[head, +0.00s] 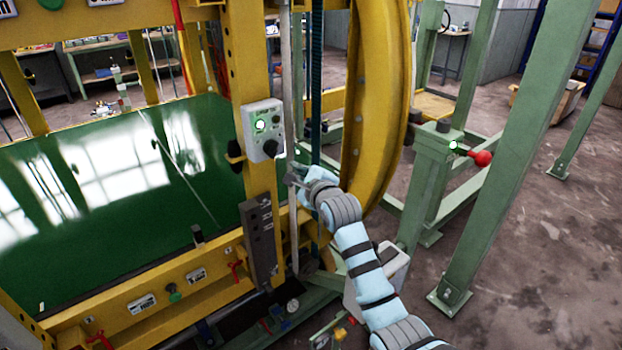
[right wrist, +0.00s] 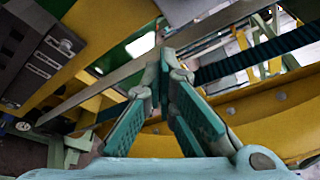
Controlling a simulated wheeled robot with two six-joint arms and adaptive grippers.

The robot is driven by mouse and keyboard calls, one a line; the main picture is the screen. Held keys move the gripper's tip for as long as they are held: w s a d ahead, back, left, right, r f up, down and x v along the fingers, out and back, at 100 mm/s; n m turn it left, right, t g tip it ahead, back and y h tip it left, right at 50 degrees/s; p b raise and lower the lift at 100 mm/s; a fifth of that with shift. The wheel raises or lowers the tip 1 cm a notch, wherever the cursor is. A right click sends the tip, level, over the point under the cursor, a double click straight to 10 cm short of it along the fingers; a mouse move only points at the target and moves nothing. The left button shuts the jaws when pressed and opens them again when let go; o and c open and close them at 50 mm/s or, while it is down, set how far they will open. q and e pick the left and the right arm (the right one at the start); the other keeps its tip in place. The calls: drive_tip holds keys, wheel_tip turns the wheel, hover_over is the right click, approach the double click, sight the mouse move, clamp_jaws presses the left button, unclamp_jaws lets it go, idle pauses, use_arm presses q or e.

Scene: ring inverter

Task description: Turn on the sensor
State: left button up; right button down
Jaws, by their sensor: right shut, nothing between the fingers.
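A grey control box (head: 262,130) with a lit green button and a dark knob is fixed to a yellow post in the head view. A second green light (head: 455,146) shows on the green frame further right, beside a red ball knob (head: 481,158). I cannot tell which of these is the sensor. My right gripper (head: 292,177) is just below and right of the control box, near a grey vertical bar. In the right wrist view the fingers (right wrist: 167,62) meet at the tips with nothing between them. My left gripper is not in view.
A yellow curved ring (head: 377,90) stands right of my right gripper. A dark box (head: 259,238) is mounted below the control box. A green panel (head: 110,190) fills the left. Green posts (head: 520,130) stand right, with open floor around them.

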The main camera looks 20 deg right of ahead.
drive_tip(key=s+r, duration=0.1)
drive_tip(key=s, duration=0.6)
drive_tip(key=shift+s+a+r, duration=0.2)
drive_tip(key=shift+a+r, duration=0.2)
